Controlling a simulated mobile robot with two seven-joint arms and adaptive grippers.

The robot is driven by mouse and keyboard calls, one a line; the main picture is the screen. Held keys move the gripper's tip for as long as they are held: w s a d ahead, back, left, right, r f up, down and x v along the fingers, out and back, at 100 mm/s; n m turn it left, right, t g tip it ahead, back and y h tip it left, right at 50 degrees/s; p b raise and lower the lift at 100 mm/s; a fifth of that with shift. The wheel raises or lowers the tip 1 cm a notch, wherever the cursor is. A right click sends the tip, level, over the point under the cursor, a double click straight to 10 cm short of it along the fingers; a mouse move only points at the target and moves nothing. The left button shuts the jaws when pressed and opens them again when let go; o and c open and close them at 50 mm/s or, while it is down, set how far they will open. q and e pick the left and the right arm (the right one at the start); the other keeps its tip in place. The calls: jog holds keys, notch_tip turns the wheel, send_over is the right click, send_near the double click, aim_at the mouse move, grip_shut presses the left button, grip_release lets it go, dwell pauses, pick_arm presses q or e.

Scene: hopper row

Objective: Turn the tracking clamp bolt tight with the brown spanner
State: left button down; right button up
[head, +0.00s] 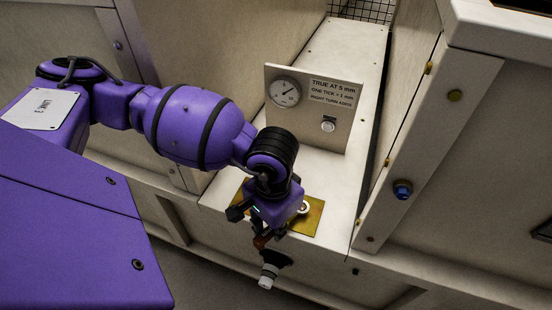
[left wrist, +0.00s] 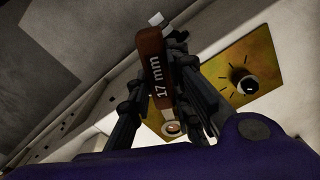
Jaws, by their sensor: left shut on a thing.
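My left gripper (head: 259,232) is shut on the brown spanner (head: 261,242), over the front end of the pale ledge. In the left wrist view, the spanner's brown handle (left wrist: 158,75), marked "17 mm", is between the gripper fingers (left wrist: 160,85). Its pale end sticks out beyond the fingers. A pale ring shows at the other end, by the brass plate (head: 316,217). A round bolt (left wrist: 248,85) with dark tick marks around it stands on this plate in the wrist view. I cannot tell whether it is the clamp bolt; it looks apart from the spanner. My right gripper is out of view.
A panel with a dial (head: 285,92) stands on the ledge behind the gripper, reading "TRUE AT 5 mm". A blue bolt (head: 402,190) sits on the right-hand post (head: 425,145). Walls flank the ledge on both sides. The ledge behind the panel is clear.

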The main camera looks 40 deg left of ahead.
pick_arm(q)
jog(key=a+m, duration=0.1)
jog(key=a+m+b, duration=0.1)
jog(key=shift+w+a+f+m, duration=0.1)
jog(key=shift+w+f+m, duration=0.05)
jog(key=shift+w+m, duration=0.15)
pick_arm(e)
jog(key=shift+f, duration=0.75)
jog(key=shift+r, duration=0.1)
pick_arm(q)
jog(key=shift+r+p, duration=0.3)
jog(key=shift+r, duration=0.45)
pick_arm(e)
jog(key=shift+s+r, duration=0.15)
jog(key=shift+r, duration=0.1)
pick_arm(q)
notch_tip(320, 180, up, 5)
jog(key=p, duration=0.2)
jog(key=shift+f+p, duration=0.15)
jog(key=shift+p, duration=0.15)
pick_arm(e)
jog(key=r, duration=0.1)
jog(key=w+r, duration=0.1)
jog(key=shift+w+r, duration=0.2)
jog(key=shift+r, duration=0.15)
